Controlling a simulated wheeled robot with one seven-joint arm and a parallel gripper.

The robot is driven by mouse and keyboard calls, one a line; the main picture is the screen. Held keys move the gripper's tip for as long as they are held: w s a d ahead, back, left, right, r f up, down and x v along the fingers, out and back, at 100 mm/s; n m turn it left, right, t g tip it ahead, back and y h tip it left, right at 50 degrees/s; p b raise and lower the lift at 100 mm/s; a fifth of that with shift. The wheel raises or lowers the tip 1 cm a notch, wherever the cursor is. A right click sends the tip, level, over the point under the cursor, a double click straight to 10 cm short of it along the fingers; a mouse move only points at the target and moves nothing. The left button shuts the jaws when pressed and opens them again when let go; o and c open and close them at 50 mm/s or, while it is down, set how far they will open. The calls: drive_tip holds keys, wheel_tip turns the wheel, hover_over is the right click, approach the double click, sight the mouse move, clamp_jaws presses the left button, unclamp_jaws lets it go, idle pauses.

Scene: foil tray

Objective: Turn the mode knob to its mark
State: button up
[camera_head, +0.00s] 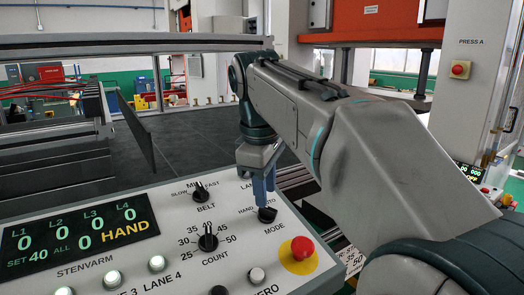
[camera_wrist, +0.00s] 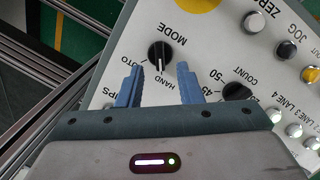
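The mode knob (camera_head: 267,215) is a black round knob on the sloped white panel, with MODE below it and HAND and AUTO above. In the wrist view the mode knob (camera_wrist: 160,54) shows a white pointer line directed at HAND. The panel display (camera_head: 82,232) also reads HAND. My gripper (camera_head: 265,203) comes down from above over the knob. In the wrist view my gripper (camera_wrist: 159,67) is open, one blue finger on each side of the knob's line, with a gap to the knob on both sides. How far the tips are above the panel is unclear.
The count knob (camera_head: 208,241) and belt knob (camera_head: 201,194) stand left of the mode knob. A red button on a yellow disc (camera_head: 302,250) is to its lower right. Several lit lane buttons (camera_head: 113,278) line the front.

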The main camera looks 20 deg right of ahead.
wheel_tip(320, 180, up, 10)
drive_tip(key=s+a, duration=0.1)
drive_tip(key=shift+s+f+p, duration=0.15)
drive_tip(key=shift+p, duration=0.3)
